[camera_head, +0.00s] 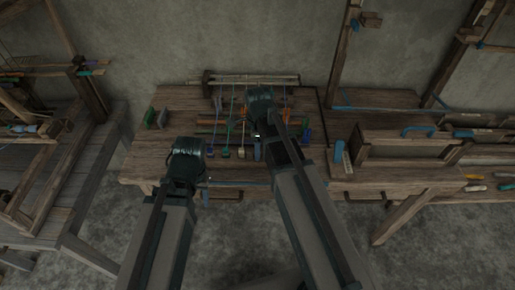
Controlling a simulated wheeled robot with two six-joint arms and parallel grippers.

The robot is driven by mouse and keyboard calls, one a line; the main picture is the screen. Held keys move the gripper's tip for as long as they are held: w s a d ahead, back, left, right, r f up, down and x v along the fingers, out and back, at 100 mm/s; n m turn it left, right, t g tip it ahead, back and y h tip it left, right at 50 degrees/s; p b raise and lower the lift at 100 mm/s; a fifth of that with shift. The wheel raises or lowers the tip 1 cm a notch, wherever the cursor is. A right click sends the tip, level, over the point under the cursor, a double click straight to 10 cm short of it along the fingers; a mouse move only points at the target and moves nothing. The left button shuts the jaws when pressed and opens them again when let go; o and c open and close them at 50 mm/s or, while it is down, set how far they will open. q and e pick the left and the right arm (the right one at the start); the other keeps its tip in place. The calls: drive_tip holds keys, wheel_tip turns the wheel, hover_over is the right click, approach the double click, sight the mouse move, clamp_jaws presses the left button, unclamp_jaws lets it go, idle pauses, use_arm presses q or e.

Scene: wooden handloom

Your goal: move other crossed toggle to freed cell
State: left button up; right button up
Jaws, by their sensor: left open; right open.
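Several coloured cords hang from a pale roller (255,79) at the back of the wooden bench (150,160) and run forward over its top. Small toggles lie at their front ends: a blue toggle (225,152), a pale toggle (241,152) and another blue toggle (307,135). Which ones are crossed, and the cells, are too small to tell. My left gripper (187,148) is open at the bench's front, left of the toggles. My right gripper (260,96) is open over the middle of the cords, and its arm hides part of them.
Two small upright green-edged pieces (155,117) stand on the bench's left part. A wooden frame with blue handles (418,131) stands at the right. A wooden loom frame (45,150) is at the left. Bare bench top lies left of the cords.

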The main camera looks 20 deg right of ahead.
wheel_tip(320, 180, up, 13)
drive_tip(key=p, duration=1.2)
drive_tip(key=shift+p, duration=0.35)
